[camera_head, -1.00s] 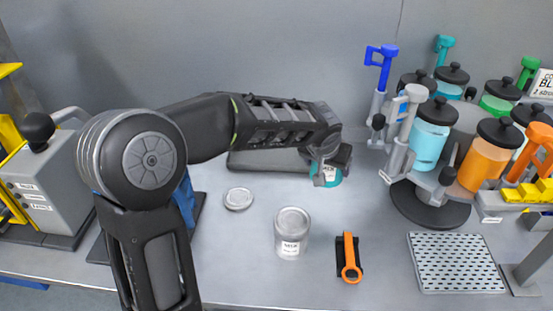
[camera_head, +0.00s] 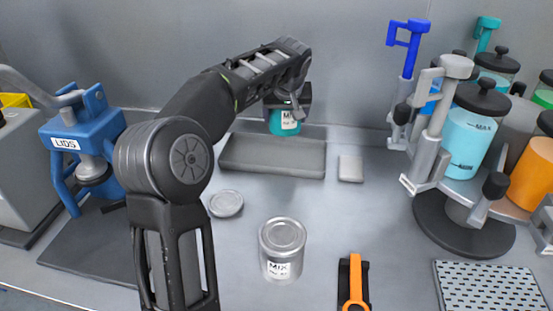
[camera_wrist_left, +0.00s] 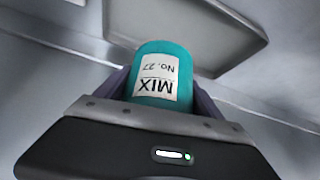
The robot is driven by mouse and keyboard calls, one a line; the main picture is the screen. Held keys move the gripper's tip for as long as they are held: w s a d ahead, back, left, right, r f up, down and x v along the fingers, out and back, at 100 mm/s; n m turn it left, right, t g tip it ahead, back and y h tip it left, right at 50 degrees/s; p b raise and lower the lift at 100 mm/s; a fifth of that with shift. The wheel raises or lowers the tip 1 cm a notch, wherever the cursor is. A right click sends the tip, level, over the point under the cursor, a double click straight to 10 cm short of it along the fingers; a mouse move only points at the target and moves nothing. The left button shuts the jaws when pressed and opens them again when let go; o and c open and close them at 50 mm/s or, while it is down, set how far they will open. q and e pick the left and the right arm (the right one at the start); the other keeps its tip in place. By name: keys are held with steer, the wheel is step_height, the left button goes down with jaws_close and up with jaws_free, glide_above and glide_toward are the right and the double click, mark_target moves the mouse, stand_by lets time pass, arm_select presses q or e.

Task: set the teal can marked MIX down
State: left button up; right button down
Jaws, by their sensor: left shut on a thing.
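The teal can marked MIX (camera_head: 284,122) is held in my left gripper (camera_head: 288,100) near the back of the bench. In the head view it appears upright, over or just in front of the back of the grey tray (camera_head: 272,160); whether it touches the tray I cannot tell. In the left wrist view the can (camera_wrist_left: 165,62) sits between the jaws, its white label reading MIX No. 27, with the tray (camera_wrist_left: 190,25) beyond it. My right gripper is not in view.
A silver can marked MIX (camera_head: 282,250) and a round lid (camera_head: 226,204) stand on the bench in front. A blue LIDS press (camera_head: 85,150) is at left. A dispenser carousel (camera_head: 465,215) is at right. An orange-handled tool (camera_head: 354,285) lies in front.

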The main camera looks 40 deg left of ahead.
arm_select(q)
steer(key=shift+f, duration=3.1)
steer(key=shift+f, duration=1.85)
steer(key=shift+f, duration=0.2)
steer(key=o, duration=2)
